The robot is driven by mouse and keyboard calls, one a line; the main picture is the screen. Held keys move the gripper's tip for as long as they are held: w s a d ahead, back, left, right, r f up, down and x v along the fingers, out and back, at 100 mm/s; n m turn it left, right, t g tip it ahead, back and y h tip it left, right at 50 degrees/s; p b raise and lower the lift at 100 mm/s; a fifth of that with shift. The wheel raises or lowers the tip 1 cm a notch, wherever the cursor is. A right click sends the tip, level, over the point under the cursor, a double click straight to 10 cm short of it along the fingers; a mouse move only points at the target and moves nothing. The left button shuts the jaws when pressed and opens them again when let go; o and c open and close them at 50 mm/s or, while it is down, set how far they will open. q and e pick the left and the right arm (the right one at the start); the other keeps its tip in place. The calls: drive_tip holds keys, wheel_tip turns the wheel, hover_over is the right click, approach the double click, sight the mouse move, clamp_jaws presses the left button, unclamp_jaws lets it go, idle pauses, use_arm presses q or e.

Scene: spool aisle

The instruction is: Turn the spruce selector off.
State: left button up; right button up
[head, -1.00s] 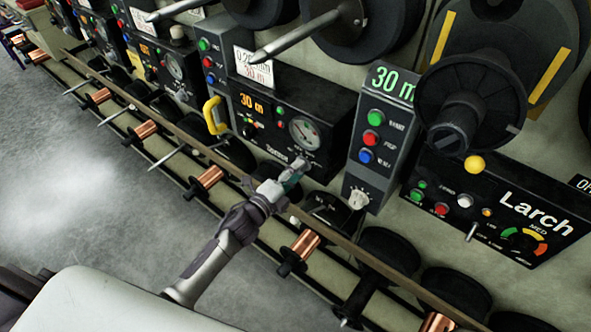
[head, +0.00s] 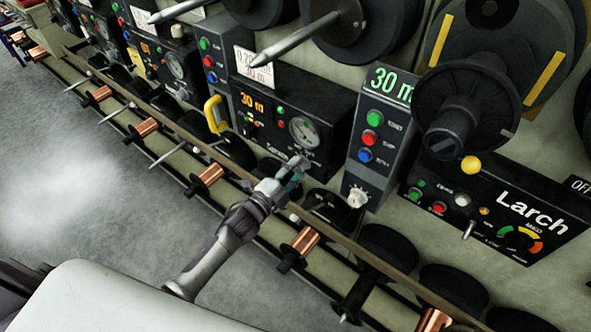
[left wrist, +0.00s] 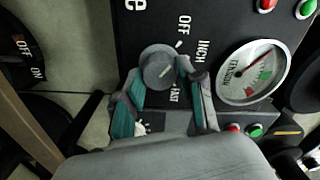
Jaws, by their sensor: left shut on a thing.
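The spruce panel (head: 325,110) is a black box with a dial; its name is partly covered by my left gripper (head: 293,172) in the head view. In the left wrist view, the spruce selector (left wrist: 158,68) is a round grey knob with OFF, INCH and FAST printed around it. My left gripper (left wrist: 165,98) has its teal-padded fingers on both sides of the knob, shut on it. Which label the knob points to is hard to tell. In the head view the knob is hidden by the gripper. My right gripper is not in view.
A round tension gauge (left wrist: 253,72) sits beside the selector. Another OFF/ON switch (left wrist: 22,55) is at the left of the wrist view. A grey button column (head: 381,135) and the Larch panel (head: 495,205) stand to the right. A rail (head: 225,165) with copper spools runs below.

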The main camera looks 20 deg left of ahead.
use_arm(q)
drive_tip(key=shift+f, duration=0.1)
drive_tip(key=o, duration=1.1)
drive_tip(key=shift+o, duration=0.2)
drive_tip(key=v, duration=1.2)
